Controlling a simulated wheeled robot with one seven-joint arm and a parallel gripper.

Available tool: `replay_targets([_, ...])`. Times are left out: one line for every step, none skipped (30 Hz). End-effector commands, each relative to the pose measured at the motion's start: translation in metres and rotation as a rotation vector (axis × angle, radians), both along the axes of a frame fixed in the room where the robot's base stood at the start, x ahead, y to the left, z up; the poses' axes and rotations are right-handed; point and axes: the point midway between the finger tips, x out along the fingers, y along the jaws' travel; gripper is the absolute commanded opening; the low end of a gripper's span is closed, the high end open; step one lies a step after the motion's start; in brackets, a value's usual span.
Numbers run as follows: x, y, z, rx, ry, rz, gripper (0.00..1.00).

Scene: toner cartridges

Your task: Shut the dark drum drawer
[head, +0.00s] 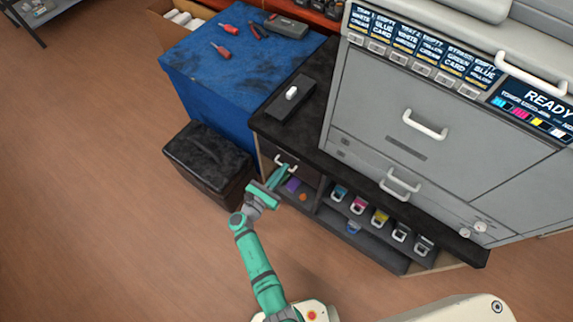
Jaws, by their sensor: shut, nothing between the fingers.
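The dark drum drawer (270,149) is at the left end of the low dark cabinet under the grey printer. A pale handle (291,162) is on its front. My gripper (284,171), green, is shut and empty. Its fingertips are at the handle in this view; I cannot tell whether they touch it. The gripper hides part of the drawer front, and how far the drawer stands out is hard to tell.
An open cubby right of my gripper holds a purple item (293,185) and an orange one (303,197). Several coloured cartridges (358,204) sit in slots further right. A black box (207,155) stands left, by a blue workbench (190,70). Floor in front is clear.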

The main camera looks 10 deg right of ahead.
Motion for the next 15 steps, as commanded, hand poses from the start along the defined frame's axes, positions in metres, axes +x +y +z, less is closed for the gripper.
replay_targets([-0.009, 0.009, -0.001, 0.000, 0.001, 0.002, 0.00])
replay_targets([-0.014, 0.013, -0.001, 0.000, 0.003, 0.000, 0.00])
replay_targets([-0.019, 0.018, -0.001, -0.001, 0.004, -0.001, 0.00])
replay_targets([-0.024, 0.023, -0.001, -0.001, 0.003, -0.002, 0.00])
replay_targets([-0.028, 0.028, -0.001, -0.001, 0.003, 0.000, 0.00])
replay_targets([-0.033, 0.035, -0.001, -0.001, 0.004, 0.002, 0.00])
replay_targets([-0.036, 0.041, -0.002, -0.001, 0.004, 0.004, 0.00])
replay_targets([-0.040, 0.046, -0.002, -0.001, 0.004, 0.007, 0.00])
replay_targets([-0.044, 0.053, -0.002, 0.000, 0.004, 0.009, 0.00])
replay_targets([-0.047, 0.057, -0.002, 0.000, 0.004, 0.012, 0.00])
replay_targets([-0.050, 0.061, -0.002, -0.001, 0.003, 0.013, 0.00])
replay_targets([-0.053, 0.066, -0.002, -0.001, 0.003, 0.015, 0.00])
replay_targets([-0.055, 0.068, -0.002, -0.002, 0.004, 0.015, 0.00])
replay_targets([-0.057, 0.070, -0.002, -0.002, 0.004, 0.015, 0.00])
replay_targets([-0.059, 0.073, -0.002, -0.002, 0.004, 0.014, 0.00])
